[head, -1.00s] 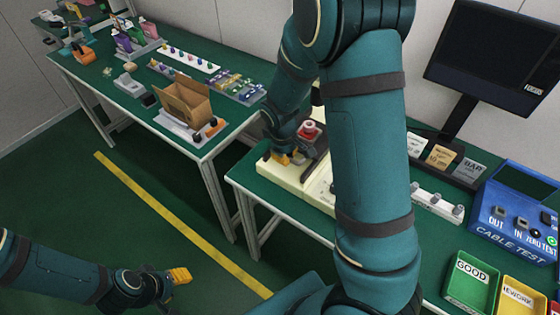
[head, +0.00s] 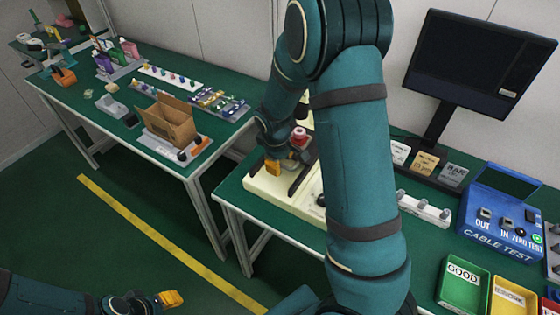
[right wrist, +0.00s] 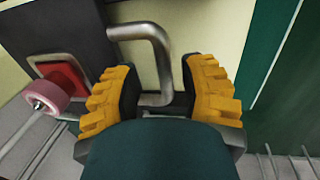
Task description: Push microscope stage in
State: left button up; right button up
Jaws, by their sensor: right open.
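The microscope's cream base (head: 255,187) lies at the left end of the right-hand bench, with dark rails (head: 301,178) on it. A red round part (head: 299,134) shows just behind my right gripper (head: 277,166). In the right wrist view my right gripper (right wrist: 160,88) is open, its yellow pads either side of a bent metal handle (right wrist: 152,33) on a dark stage part (right wrist: 75,28). Whether the pads touch the handle is unclear. A red block with a pink knob (right wrist: 46,97) is beside the left finger. My left gripper (head: 168,299) is low at left, away from the benches; its opening is unclear.
A cardboard box (head: 168,122) stands on the left bench (head: 95,118). Right of my right arm are a monitor (head: 475,65), a blue cable tester (head: 500,215), a green bin (head: 463,285) and a yellow bin (head: 512,300). A gap separates the benches.

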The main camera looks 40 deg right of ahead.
notch_tip(320, 180, up, 12)
jog(key=a, duration=0.2)
jog(key=shift+s, duration=0.4)
jog(key=shift+f, duration=0.1)
dwell(0.4)
